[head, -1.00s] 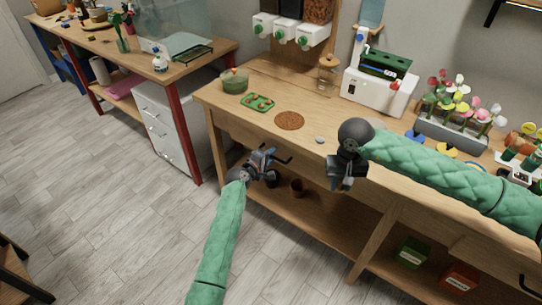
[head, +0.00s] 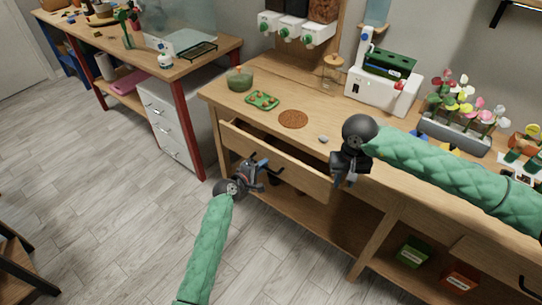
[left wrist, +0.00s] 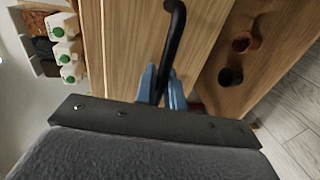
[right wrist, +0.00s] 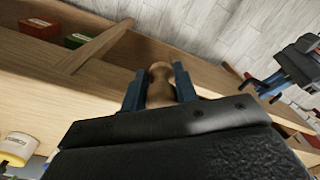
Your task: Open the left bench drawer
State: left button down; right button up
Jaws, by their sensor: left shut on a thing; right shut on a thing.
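The left bench drawer (head: 300,175) is partly open, its wooden front standing out from the bench, with a gap behind its top edge. Its black bar handle (left wrist: 174,35) shows in the left wrist view. My left gripper (head: 257,171) is at the drawer front, and its blue fingers (left wrist: 160,78) are shut on the handle. My right gripper (head: 345,178) hangs in front of the bench edge, to the right of the drawer. In the right wrist view its fingers (right wrist: 158,75) are shut on a small tan, rounded thing (right wrist: 160,88), mostly hidden in the head view.
The wooden bench top (head: 260,125) holds a green tray (head: 263,100), a brown round mat (head: 293,119), a glass bowl (head: 239,79) and a white machine (head: 383,85). Green (head: 413,252) and red (head: 460,276) boxes stand on the lower shelf. The floor (head: 110,210) at left is clear.

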pick_arm(q)
jog(key=f+v, duration=0.2)
jog(key=v, duration=0.7)
jog(key=f+v, duration=0.1)
jog(key=v, duration=0.8)
jog(key=shift+s+a+f, duration=0.3)
jog(key=shift+s+f, duration=0.1)
jog(key=shift+s, duration=0.05)
jog(key=c, duration=1.6)
grip_release()
